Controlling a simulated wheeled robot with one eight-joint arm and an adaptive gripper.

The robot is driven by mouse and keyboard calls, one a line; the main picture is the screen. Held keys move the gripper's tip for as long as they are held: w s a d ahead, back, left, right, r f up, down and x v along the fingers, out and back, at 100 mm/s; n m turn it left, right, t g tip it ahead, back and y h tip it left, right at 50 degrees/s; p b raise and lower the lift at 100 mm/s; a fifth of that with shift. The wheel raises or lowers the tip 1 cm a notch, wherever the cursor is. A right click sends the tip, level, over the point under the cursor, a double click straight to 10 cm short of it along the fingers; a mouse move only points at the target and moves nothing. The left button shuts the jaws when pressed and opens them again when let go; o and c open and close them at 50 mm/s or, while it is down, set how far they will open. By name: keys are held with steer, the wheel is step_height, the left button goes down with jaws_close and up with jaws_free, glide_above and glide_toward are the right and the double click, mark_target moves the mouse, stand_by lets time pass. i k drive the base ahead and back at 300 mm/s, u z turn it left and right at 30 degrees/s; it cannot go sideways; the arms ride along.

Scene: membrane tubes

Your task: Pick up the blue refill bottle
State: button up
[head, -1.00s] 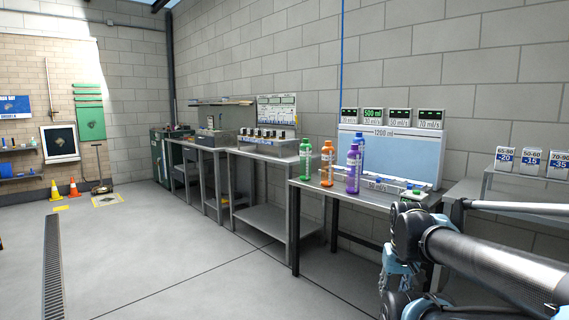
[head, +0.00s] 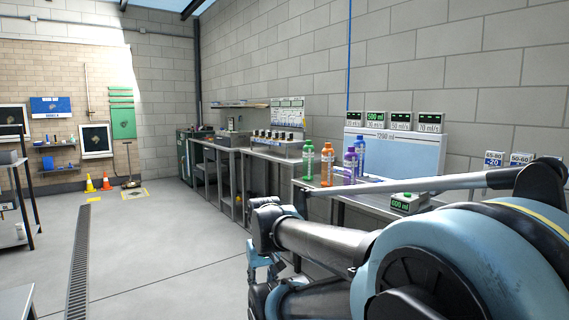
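A blue bottle (head: 360,149) stands upright on the metal table by the wall, just behind and right of a purple bottle (head: 349,166), which partly covers it. An orange bottle (head: 327,163) and a green bottle (head: 309,160) stand to the left on the same table. My arm fills the lower right. What seems to be my gripper (head: 257,266) hangs at the arm's far end, left of and below the bottles and apart from them. It is small and partly hidden by my arm, so its fingers are unclear.
A white-blue panel (head: 405,153) with displays stands behind the bottles. A box reading 600 ml (head: 408,203) sits at the table's right. Other benches (head: 240,160) run left along the wall. The floor (head: 170,240) to the left is clear, with a drain grate (head: 80,265).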

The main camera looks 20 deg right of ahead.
mark_target(360, 144)
steer(key=u, duration=0.45)
steer(key=i, duration=2.6)
steer(key=z, duration=2.35)
